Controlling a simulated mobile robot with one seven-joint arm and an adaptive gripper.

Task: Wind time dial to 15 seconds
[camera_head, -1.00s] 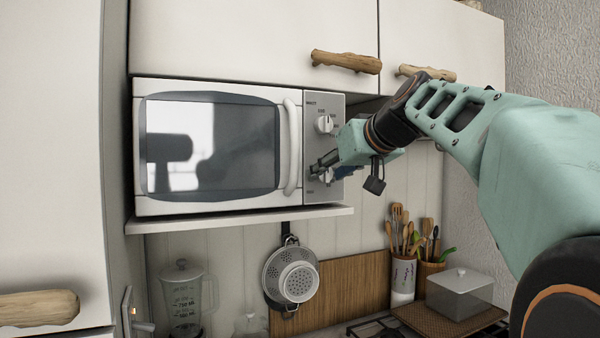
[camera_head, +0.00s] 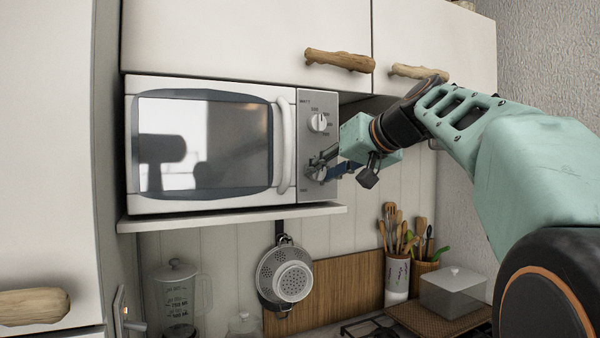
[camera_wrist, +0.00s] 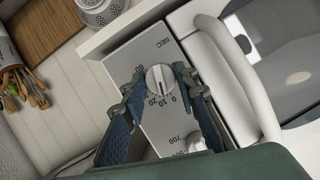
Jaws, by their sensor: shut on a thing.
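The white microwave (camera_head: 212,200) sits on a shelf under the wall cabinets. The time dial (camera_wrist: 160,83) is a pale round knob with a raised ridge, ringed by 0, 10, 20 and 60 marks beside "SEC". It is the lower knob in the head view, largely covered by my fingers. My gripper (camera_head: 319,168) is shut on the time dial; in the wrist view its blue-padded fingers (camera_wrist: 158,92) flank it on both sides. The ridge lies close to the 10 mark, but the exact setting is hard to read. The power dial (camera_head: 318,122) sits above, untouched.
The microwave door handle (camera_head: 284,146) stands just left of the control panel. Cabinet doors with driftwood handles (camera_head: 340,60) are above. A strainer (camera_head: 287,277) hangs below the shelf, and a utensil pot (camera_head: 397,278) stands at lower right.

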